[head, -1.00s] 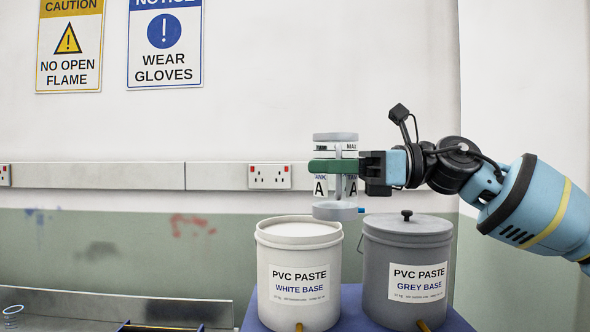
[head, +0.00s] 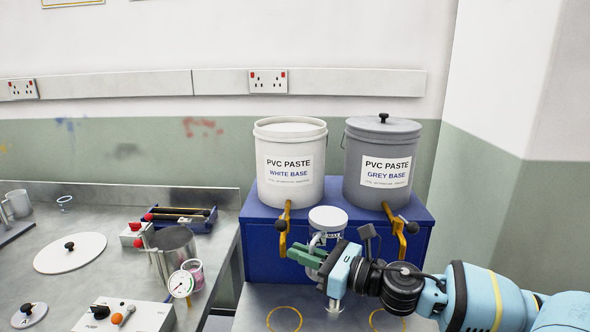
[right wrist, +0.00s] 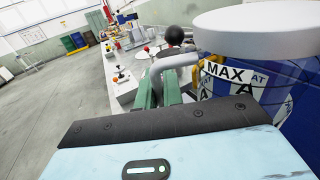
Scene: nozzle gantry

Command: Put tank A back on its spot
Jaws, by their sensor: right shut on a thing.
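Tank A (head: 328,217), a clear vessel with a white top and a MAX label, is in front of the blue cabinet, between the two pail taps. My right gripper (head: 307,258) has its green fingers shut on it and hides much of its lower part. In the right wrist view the tank's white top (right wrist: 265,20) and A label are close at the right, by the grey handle. Two yellow ring marks, a left one (head: 284,318) and a right one (head: 388,320), lie on the metal surface below; my arm partly covers the right one. My left gripper is out of view.
A white pail (head: 291,190) and a grey pail (head: 382,185) stand on the blue cabinet (head: 262,250), their yellow taps sticking out near the tank. The metal bench at left carries a steel pot (head: 175,250), a gauge, a control box (head: 125,316) and a small lid marked A (head: 29,316).

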